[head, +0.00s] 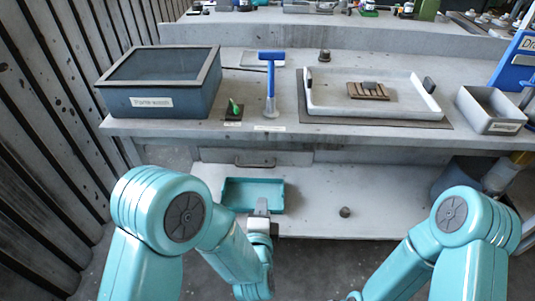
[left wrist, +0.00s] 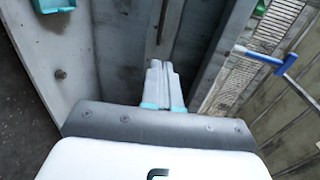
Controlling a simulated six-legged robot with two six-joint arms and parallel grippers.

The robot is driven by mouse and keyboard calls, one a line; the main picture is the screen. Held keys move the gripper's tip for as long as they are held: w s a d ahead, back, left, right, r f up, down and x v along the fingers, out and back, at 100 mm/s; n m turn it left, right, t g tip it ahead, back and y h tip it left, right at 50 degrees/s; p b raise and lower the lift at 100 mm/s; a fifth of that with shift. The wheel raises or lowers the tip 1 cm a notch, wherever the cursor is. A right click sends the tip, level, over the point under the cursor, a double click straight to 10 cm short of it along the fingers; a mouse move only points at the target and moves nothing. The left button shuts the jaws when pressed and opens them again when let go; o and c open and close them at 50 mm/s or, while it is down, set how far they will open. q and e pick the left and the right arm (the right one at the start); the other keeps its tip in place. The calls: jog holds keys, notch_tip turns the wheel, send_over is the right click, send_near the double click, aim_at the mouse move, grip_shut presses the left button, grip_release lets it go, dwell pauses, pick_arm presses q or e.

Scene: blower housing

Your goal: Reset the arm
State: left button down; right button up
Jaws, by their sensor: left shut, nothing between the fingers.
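My left arm reaches in from the lower left of the head view. Its gripper (head: 262,206) is in front of the lower shelf, overlapping the teal tray in the picture. In the left wrist view the two fingers (left wrist: 158,70) lie together, shut with nothing between them. My right arm shows at the lower right of the head view, bent down toward the bottom edge. Its gripper fingers do not show.
A teal tray (head: 236,193) and a small knob (head: 345,212) are on the lower shelf (head: 400,208). The bench above holds a dark lidded box (head: 150,103), a blue T-handled tool (head: 271,80), a white tray (head: 330,104) and a grey bin (head: 487,115).

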pick_arm(q)
jog(key=a+n+g+y+p, duration=0.1)
jog(key=a+n+y+p, duration=0.3)
jog(key=a, duration=0.6)
jog(key=s+a+f+n+g+h+p, duration=0.2)
jog(key=s+a+f+g+h+p, duration=0.1)
jog(key=s+a+f+g+p, duration=0.15)
jog(key=s+d+f+n+g+h, duration=0.2)
jog(key=s+d+f+n+g, duration=0.1)
jog(key=s+n+g, duration=0.2)
jog(key=s+d+f+n+g+h+p, duration=0.1)
jog(key=s+d+f+n+g+h, duration=0.2)
jog(key=s+n, duration=0.6)
jog(key=shift+s+f+g, duration=0.35)
jog(key=shift+s+g, duration=0.5)
jog(key=shift+s, duration=1.2)
